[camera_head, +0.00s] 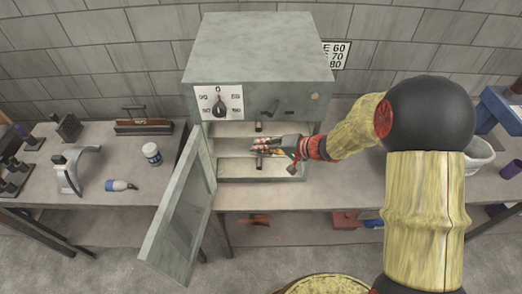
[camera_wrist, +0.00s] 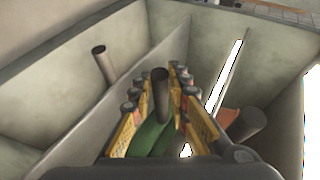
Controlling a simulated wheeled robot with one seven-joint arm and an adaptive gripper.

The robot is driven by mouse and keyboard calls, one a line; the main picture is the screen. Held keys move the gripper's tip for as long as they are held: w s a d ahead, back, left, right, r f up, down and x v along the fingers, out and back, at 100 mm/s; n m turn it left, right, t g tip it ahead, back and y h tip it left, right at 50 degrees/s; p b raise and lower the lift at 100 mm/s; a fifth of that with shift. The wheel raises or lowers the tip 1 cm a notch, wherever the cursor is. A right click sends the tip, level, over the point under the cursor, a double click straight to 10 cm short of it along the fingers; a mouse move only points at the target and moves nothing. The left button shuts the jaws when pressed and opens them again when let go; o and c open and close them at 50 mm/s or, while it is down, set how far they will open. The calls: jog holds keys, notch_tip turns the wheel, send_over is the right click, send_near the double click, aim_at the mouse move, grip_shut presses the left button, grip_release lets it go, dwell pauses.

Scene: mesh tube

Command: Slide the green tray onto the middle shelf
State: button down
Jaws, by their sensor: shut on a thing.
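A grey-green cabinet (camera_head: 258,50) stands on the workbench, its door (camera_head: 182,215) swung open to the left. Its inside shows an upper level and a lower shelf level (camera_head: 250,164). My gripper (camera_head: 262,146) reaches in from the right, at about the middle height of the opening. In the wrist view my gripper (camera_wrist: 160,105) has its yellow fingers closed around a green piece (camera_wrist: 150,138), which appears to be part of the green tray. A dark cylinder (camera_wrist: 160,92) rises between the fingertips. Most of the tray is hidden by the fingers; it cannot be made out in the head view.
Other dark cylinders stick out inside the cabinet, on the left (camera_wrist: 104,66) and right (camera_wrist: 246,124) of the fingers in the wrist view. A wall or shelf plate (camera_wrist: 130,85) runs close beside the left finger.

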jog(key=shift+w, duration=0.15)
jog(key=c, duration=1.6)
grip_release()
jog(key=shift+r, duration=0.1)
jog(key=shift+c, duration=0.2)
jog(key=shift+w+d, duration=0.1)
jog(key=shift+w, duration=0.05)
jog(key=shift+r, duration=0.2)
jog(key=shift+d+r, duration=0.1)
jog(key=shift+d, duration=0.15)
jog(key=v, duration=1.1)
jog(key=shift+s, duration=0.45)
jog(key=shift+d+f, duration=0.1)
jog(key=shift+f, duration=0.1)
